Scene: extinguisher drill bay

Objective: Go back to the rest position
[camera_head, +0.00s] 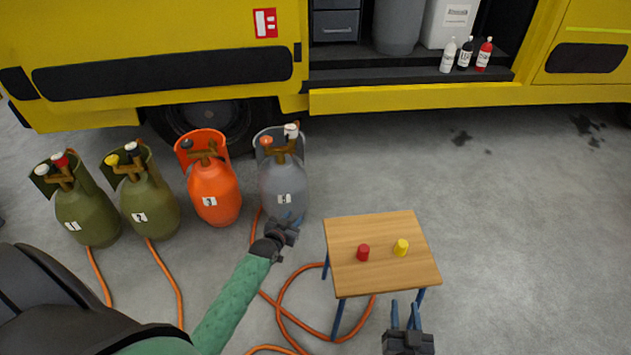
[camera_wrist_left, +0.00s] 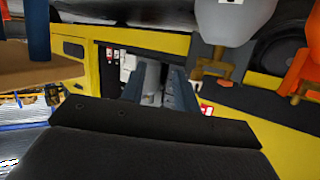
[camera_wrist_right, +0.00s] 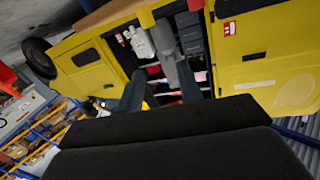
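My left gripper (camera_head: 291,219) is in front of the grey cylinder's lower part, left of the small table. Its fingertips look apart, and nothing is seen held between them. The fingers also show in the left wrist view (camera_wrist_left: 157,87), with a grey shape visible behind them. My right gripper (camera_head: 405,316) is in front of the table's near edge. Its two fingers are apart and empty, and they also show spread in the right wrist view (camera_wrist_right: 160,92). The grey cylinder (camera_head: 283,182) stands upright; whether the left gripper touches it I cannot tell.
A wooden table (camera_head: 372,231) holds a red cap (camera_head: 363,252) and a yellow cap (camera_head: 401,247). An orange cylinder (camera_head: 214,190) and two green cylinders (camera_head: 150,208) stand to the left. Orange hoses (camera_head: 283,300) lie on the floor. A yellow truck (camera_head: 400,101) spans the back. Floor on the right is clear.

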